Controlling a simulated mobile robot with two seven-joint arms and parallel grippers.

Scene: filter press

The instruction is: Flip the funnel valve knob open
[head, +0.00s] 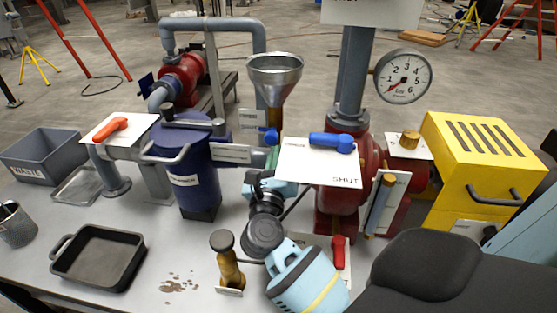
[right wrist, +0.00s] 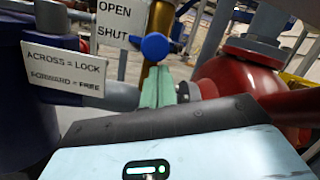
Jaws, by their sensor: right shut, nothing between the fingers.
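The metal funnel (head: 275,75) stands on a brass-coloured stem behind the blue drum. The small blue funnel valve knob (head: 270,135) sits on that stem, below the cone. In the right wrist view the knob (right wrist: 155,47) is a round blue end with a short part reaching left, beside the word SHUT on the OPEN/SHUT sign (right wrist: 113,22). My right gripper (head: 271,158) is just below the knob in the head view. Its pale green fingertips (right wrist: 158,86) are together and empty, pointing at the stem under the knob. Whether they touch it, I cannot tell. My left gripper is not in view.
The blue drum (head: 183,180) with an ACROSS/FORWARD sign (right wrist: 65,72) is left of my right gripper. A white SHUT plate with a blue handle (head: 333,141) and red pipework (head: 340,207) are close on the right. A yellow box (head: 480,160) stands farther right.

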